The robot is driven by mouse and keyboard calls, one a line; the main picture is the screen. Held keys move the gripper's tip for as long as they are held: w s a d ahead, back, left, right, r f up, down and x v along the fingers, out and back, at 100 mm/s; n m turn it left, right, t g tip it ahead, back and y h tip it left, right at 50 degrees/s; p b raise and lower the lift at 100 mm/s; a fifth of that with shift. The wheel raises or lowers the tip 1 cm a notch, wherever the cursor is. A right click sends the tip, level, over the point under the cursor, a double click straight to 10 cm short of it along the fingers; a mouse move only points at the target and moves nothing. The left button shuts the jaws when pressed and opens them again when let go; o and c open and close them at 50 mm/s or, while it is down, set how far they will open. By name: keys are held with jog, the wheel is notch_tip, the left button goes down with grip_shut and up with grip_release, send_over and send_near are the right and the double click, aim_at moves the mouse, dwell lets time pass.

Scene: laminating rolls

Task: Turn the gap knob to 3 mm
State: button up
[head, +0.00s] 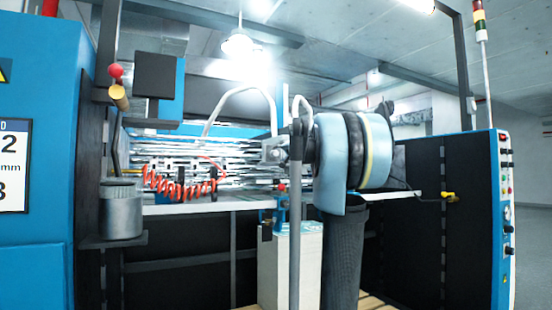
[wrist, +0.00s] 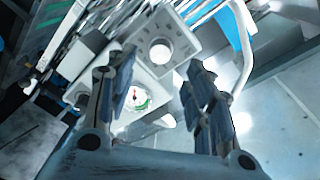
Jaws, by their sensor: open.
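In the wrist view, a pale panel (wrist: 180,36) bears a round white part (wrist: 160,52), which may be the gap knob; no mark or number on it can be read. My gripper (wrist: 160,66) is open, with one finger on each side of this area in the picture. Nothing is seen between the fingers, and I cannot tell how far the fingertips are from the panel. In the head view, my arm hides part of the machine, and the knob cannot be made out.
In the head view, a blue cabinet (head: 40,150) stands at left and a control cabinet (head: 504,230) at right. A grey pot (head: 121,210) sits on a side shelf. A red coiled hose (head: 180,186) hangs over the machine bed. Open floor lies at far right.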

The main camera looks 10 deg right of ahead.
aim_at(276, 154)
jog(key=shift+x, duration=3.85)
jog(key=c, duration=1.1)
